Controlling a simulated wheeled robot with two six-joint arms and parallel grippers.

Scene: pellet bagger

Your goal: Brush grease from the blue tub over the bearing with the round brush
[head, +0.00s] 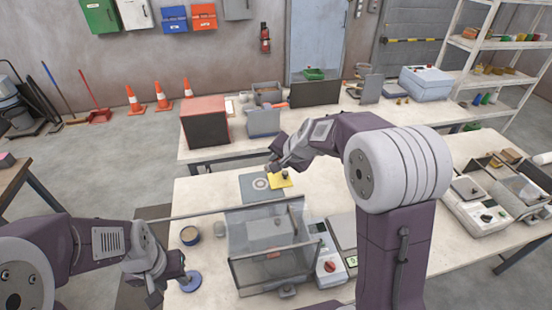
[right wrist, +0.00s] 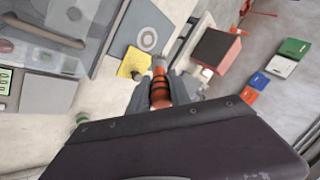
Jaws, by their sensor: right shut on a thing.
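My right gripper (right wrist: 160,92) is shut on the round brush (right wrist: 159,84), whose orange handle with dark bands shows in the right wrist view. In the head view this gripper (head: 276,166) is above the far part of the near table. Beneath it lies a grey plate (head: 250,189) with a pale ring, which looks like the bearing (head: 260,183). The tub (head: 190,235), blue-rimmed with tan contents, stands uncovered at the table's left. My left gripper (head: 167,281) appears open and empty, beside a round blue lid-like disc (head: 190,282).
A yellow card (head: 283,181) with a small dark item on it lies beside the grey plate. A clear-walled machine (head: 265,245) stands right of the tub, with a scale (head: 342,232) beside it. A bag sealer-like device (head: 480,207) is at the right. Table between tub and plate is mostly clear.

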